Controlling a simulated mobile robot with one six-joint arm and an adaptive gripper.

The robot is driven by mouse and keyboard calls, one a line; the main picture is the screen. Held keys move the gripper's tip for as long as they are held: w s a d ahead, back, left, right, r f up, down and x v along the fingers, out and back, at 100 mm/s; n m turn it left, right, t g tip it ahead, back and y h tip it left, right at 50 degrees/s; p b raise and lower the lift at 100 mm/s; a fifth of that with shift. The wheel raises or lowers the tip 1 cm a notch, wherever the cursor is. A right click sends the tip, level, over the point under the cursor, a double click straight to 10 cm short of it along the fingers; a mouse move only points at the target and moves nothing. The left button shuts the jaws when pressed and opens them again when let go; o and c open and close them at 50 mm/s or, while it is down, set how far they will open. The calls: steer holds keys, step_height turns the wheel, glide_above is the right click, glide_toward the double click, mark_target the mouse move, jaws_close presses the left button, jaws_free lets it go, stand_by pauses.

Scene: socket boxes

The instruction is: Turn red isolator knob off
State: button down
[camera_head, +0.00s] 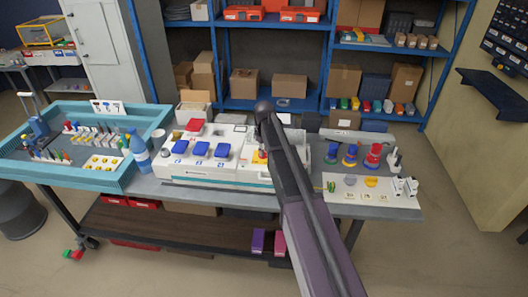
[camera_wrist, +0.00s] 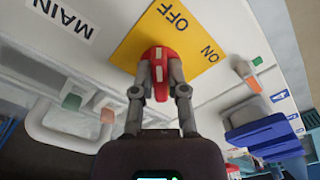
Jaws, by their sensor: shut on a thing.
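The red isolator knob (camera_wrist: 158,54) sits on a yellow plate (camera_wrist: 198,62) marked OFF and ON in the wrist view. My gripper (camera_wrist: 160,74) has its two fingers closed on either side of the knob, touching it. The knob's white stripe runs nearly up and down in the picture, with OFF above and slightly right and ON to the right. The fingers cover part of the knob's sides.
Blue-lidded sockets (camera_head: 201,149) stand left of the plate on the white box (camera_head: 217,174). A blue bottle (camera_head: 139,150) and a teal tray (camera_head: 100,186) are further left. Coloured knobs, one red (camera_head: 373,156), stand right of my arm. A MAIN label (camera_wrist: 66,18) is beside the plate.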

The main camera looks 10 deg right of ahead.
steer(key=shift+s+d, duration=0.1)
steer(key=c, duration=0.7)
jaws_free()
steer(key=shift+o, duration=0.2)
steer(key=shift+m, duration=0.3)
